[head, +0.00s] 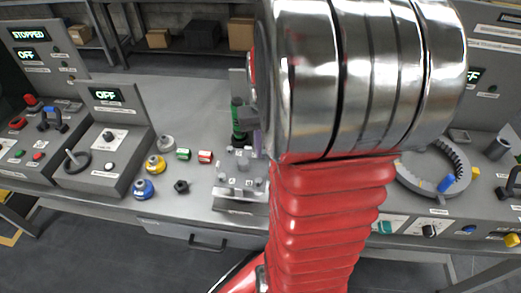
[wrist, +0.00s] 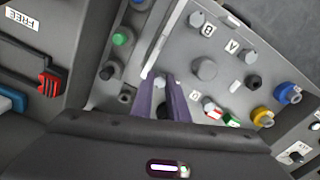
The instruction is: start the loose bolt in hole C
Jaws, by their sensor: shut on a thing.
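Labels A (wrist: 232,46) and B (wrist: 208,30) are readable; label C is not seen. Grey bolt heads stand near A (wrist: 249,55) and B (wrist: 197,20). My gripper (wrist: 161,82) has its purple fingers shut on the loose bolt (wrist: 160,83), of which only a small pale part shows. They are over the plate's lower left corner. Whether the bolt touches a hole is hidden. The head view shows the plate (head: 240,192); my arm covers most of the gripper.
Control panels (head: 110,140) are at left.

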